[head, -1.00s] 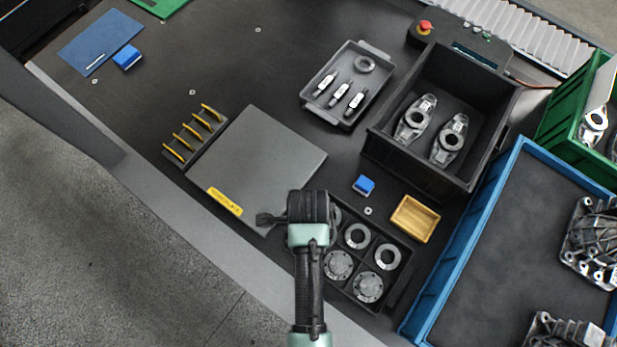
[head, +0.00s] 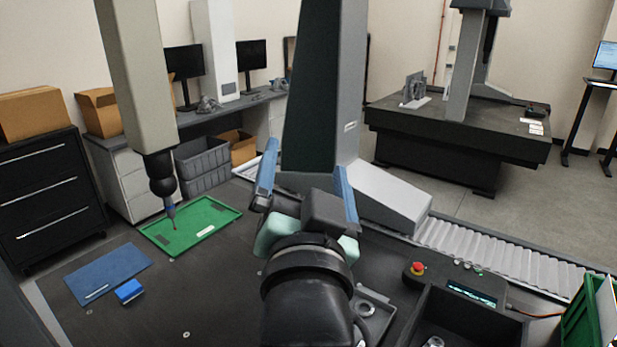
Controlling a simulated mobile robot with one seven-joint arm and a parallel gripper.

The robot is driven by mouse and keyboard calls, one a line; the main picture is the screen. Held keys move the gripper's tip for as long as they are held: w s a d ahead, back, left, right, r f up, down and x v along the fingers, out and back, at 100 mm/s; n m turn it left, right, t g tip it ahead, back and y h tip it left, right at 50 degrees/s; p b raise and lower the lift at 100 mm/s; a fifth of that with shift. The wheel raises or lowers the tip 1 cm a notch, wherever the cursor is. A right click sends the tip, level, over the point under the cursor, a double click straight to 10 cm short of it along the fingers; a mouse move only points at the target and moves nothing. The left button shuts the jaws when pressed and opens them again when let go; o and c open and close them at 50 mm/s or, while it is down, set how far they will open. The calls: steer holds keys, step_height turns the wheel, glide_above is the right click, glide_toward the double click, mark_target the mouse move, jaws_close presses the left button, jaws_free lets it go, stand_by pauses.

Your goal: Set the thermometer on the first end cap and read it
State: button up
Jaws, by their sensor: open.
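My gripper (head: 303,178) is raised in the middle of the head view, its two blue-faced fingers spread wide with nothing between them. I cannot make out a thermometer for certain; a thin pale mark or item (head: 97,293) lies on the blue mat (head: 122,268) at the left. No end cap can be identified. A metal ring (head: 366,307) shows in part of the grey tray (head: 385,318), partly hidden behind my arm. The dark bin (head: 455,322) at lower right shows part of a metal piece inside.
A green tray (head: 192,227) sits under the hanging probe (head: 162,183). The gantry column (head: 322,90) stands behind my gripper. A red button (head: 417,268) and rollers (head: 480,253) are at right. Dark table between mat and arm is mostly clear.

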steer(key=s+r+n+t, duration=0.2)
steer(key=s+r, duration=0.4)
steer(key=r, duration=0.3)
steer(key=s+r+n+t, duration=0.3)
steer(key=s+r+t, duration=0.2)
steer(key=r, duration=0.5)
steer(key=shift+s+r+t, duration=0.25)
steer(key=shift+s+t, duration=0.05)
steer(key=shift+s, duration=0.55)
steer(key=shift+o, duration=0.4)
